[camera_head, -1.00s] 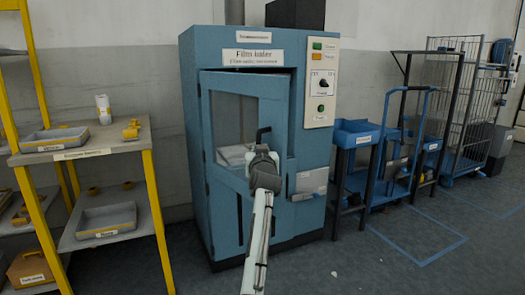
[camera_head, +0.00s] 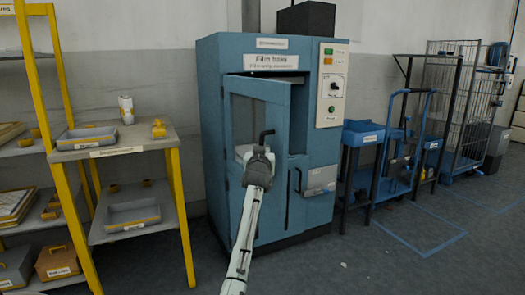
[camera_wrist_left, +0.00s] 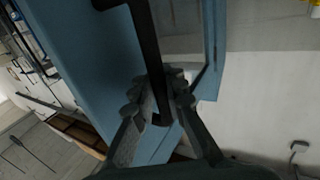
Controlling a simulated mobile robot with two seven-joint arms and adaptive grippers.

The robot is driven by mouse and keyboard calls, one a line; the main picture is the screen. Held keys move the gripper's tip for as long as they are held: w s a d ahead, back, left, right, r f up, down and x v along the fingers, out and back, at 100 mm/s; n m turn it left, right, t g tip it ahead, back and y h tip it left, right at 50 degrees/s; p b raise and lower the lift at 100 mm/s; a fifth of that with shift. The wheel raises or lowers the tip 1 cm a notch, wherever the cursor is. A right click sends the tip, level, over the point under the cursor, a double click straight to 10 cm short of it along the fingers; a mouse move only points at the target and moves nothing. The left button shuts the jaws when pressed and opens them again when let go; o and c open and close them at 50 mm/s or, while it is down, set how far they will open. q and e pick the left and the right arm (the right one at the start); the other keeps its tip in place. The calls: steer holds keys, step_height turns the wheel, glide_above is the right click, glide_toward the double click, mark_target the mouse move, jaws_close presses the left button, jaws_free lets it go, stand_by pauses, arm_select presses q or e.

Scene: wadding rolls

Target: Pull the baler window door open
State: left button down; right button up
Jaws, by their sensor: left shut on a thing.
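The blue film baler (camera_head: 262,52) stands in the middle of the head view. Its window door (camera_head: 270,205), a blue frame around a pane, stands ajar, swung out from the body with a gap along its right side. The door's black bar handle (camera_head: 266,135) is on its right part and also shows in the left wrist view (camera_wrist_left: 143,35). My left gripper (camera_head: 262,151) is at this handle, its fingers (camera_wrist_left: 160,98) shut around the bar. The gripper and forearm hide part of the door. My right gripper is not in view.
A shelf unit with yellow posts (camera_head: 180,215) stands left of the baler, with trays on it. A control panel (camera_head: 332,85) is on the baler's right front. Blue carts (camera_head: 363,133) and a wire cage trolley (camera_head: 455,110) stand to the right.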

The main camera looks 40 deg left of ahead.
arm_select(q)
steer(key=shift+w+d+f, duration=0.2)
steer(key=shift+d+f, duration=0.3)
steer(key=c, duration=2)
jaws_free()
steer(key=o, duration=0.5)
steer(key=shift+d+r, duration=0.15)
steer(key=shift+r, duration=0.1)
steer(key=shift+c, duration=0.2)
steer(key=shift+s+a+r, duration=0.1)
steer(key=shift+a, duration=0.2)
steer(key=shift+s+r, duration=0.1)
steer(key=v, duration=1.2)
